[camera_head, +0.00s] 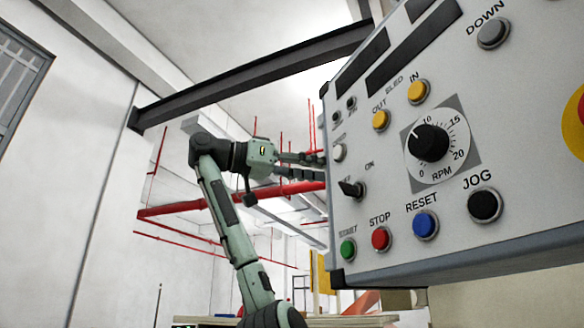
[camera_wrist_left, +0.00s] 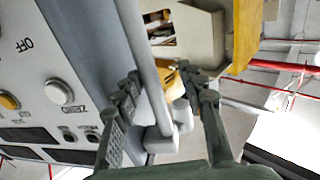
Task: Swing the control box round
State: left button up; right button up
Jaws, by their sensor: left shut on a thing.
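The control box (camera_head: 375,225) is a large pale grey panel with dark corners and fills the right of the head view. Its face carries coloured buttons, a black RPM dial (camera_head: 428,142) and a black switch (camera_head: 351,188). My left gripper (camera_head: 318,167) is at the box's left edge, with its fingertips partly hidden behind it. In the left wrist view, the box face (camera_wrist_left: 35,65) is at left, and a grey bar handle (camera_wrist_left: 145,60) runs along its side. My left gripper (camera_wrist_left: 160,85) is shut on this handle, one finger on each side. My right gripper is out of view.
A dark beam (camera_head: 250,75) runs from the left wall up to the box's top. Red pipes (camera_head: 230,200) run behind my left arm. A shelf-like tan box (camera_wrist_left: 195,40) shows beyond the handle. There is open space left of the control box.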

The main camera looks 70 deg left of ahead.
pick_arm(q)
jog(key=s+a, duration=0.1)
jog(key=s, duration=0.5)
jog(key=shift+s+a+f, duration=0.15)
jog(key=shift+s+a, duration=0.1)
jog(key=shift+c, duration=0.2)
